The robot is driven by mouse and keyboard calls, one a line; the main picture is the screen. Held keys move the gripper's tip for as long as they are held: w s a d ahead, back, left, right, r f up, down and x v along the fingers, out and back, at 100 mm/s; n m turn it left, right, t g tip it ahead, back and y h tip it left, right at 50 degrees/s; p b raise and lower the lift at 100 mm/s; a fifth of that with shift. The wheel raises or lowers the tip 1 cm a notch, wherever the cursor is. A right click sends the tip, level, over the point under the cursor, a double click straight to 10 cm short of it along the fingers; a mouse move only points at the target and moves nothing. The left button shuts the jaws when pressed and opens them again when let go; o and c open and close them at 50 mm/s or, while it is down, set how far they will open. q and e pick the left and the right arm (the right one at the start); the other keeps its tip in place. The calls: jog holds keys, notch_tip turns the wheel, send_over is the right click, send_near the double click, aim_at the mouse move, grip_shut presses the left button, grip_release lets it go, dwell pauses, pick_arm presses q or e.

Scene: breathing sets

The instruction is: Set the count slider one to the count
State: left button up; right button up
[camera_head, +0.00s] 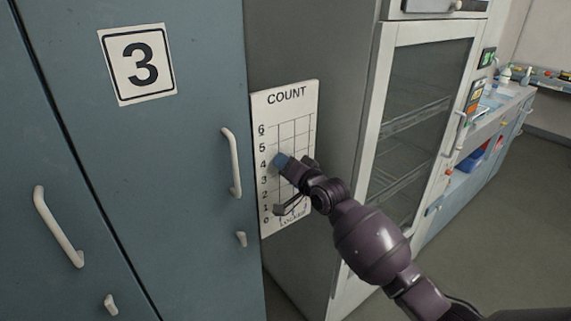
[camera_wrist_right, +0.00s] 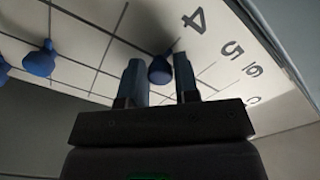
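The white COUNT board (camera_head: 286,98), with a grid and numbers from 0 to 6, is fixed to the grey side panel. My right gripper (camera_head: 284,162) is at its left column, near the 4. In the right wrist view, a round blue slider knob (camera_wrist_right: 160,70) sits between the two fingers of my right gripper (camera_wrist_right: 159,60). The fingers are apart, with the knob closer to the right finger. Another blue knob (camera_wrist_right: 40,61) is farther left on the board, with part of one more at the edge. My left gripper is not in view.
A sign reading 3 (camera_head: 138,64) is on the blue-grey cabinet left of the board. A white cabinet handle (camera_head: 232,163) stands out near the board's left edge. A glass-fronted cabinet (camera_head: 420,110) is to the right. Open floor (camera_head: 500,240) lies at the lower right.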

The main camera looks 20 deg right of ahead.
aim_at(279, 202)
grip_shut()
notch_tip(279, 202, down, 15)
jog(key=b, duration=0.8)
jog(key=shift+o, duration=2)
grip_release()
jog(key=shift+o, duration=0.3)
jog(key=v, duration=1)
jog(key=shift+s+d+p, duration=0.2)
jog(key=shift+s+p, duration=0.15)
